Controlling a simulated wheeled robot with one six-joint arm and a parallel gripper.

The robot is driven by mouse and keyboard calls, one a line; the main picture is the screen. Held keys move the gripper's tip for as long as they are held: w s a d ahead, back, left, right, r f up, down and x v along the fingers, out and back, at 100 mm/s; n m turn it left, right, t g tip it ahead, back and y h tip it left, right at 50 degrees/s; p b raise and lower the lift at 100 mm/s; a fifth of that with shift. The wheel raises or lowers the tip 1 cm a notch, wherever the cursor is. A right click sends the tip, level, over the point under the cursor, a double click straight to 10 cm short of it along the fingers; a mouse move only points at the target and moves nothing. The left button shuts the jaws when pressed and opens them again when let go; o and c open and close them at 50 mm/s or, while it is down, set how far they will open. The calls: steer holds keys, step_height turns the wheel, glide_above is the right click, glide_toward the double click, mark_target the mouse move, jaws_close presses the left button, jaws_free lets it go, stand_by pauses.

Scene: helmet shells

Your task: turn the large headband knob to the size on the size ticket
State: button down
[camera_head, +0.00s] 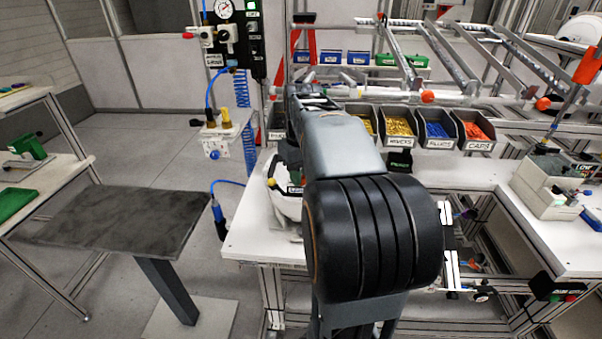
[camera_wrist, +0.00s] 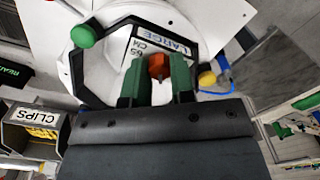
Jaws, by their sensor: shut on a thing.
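In the wrist view, an orange knob (camera_wrist: 158,66) sits between the green fingers of my gripper (camera_wrist: 158,82), which are shut on it. Behind it is a white ticket (camera_wrist: 162,47) that seems to read LARGE, with a number and CM; the number is hard to read at this angle. A black angular frame (camera_wrist: 78,76) surrounds the ticket, with a green ball knob (camera_wrist: 83,36) and a yellow knob (camera_wrist: 207,78) at its sides. The white helmet shell (camera_head: 287,204) shows partly on the bench in the head view; my arm hides the gripper there.
A grey-green fixture (camera_head: 548,185) stands at right.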

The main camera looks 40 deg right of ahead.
steer(key=shift+n, duration=0.3)
steer(key=c, duration=0.9)
jaws_free()
steer(key=shift+c, duration=0.2)
step_height(320, 180, up, 14)
steer(key=p, duration=0.1)
steer(key=shift+d+f, duration=0.1)
steer(key=shift+f, duration=0.05)
